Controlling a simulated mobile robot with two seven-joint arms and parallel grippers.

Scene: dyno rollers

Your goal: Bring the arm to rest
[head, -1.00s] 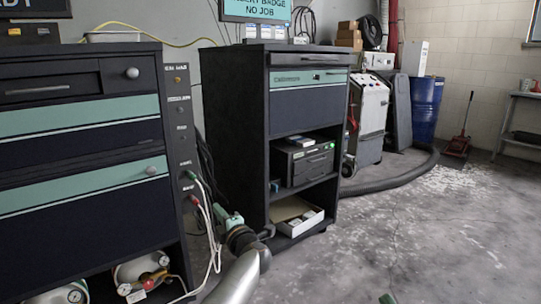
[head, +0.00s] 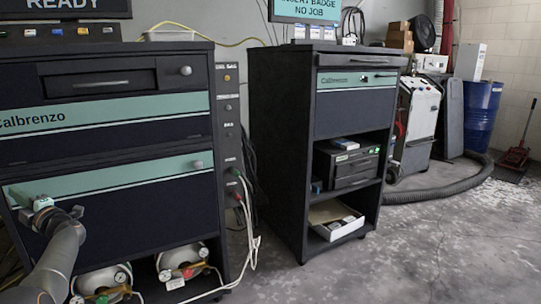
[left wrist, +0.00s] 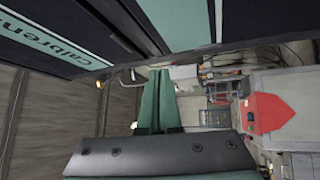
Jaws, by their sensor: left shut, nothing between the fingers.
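My left arm comes in at the lower left of the head view. Its gripper (head: 42,203) is in front of the lower drawer of the left Calbrenzo cabinet (head: 105,120). In the left wrist view the two green fingers (left wrist: 155,100) lie side by side, shut with nothing between them. The cabinet's lettered panel (left wrist: 65,48) shows at the upper left there, apart from the fingers. My right gripper is not in view.
A second dark cabinet (head: 290,130) with open shelves stands to the right. Gas cylinders (head: 182,262) sit under the left cabinet, and white cables (head: 252,235) hang beside it. A thick hose (head: 435,192) lies on the floor.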

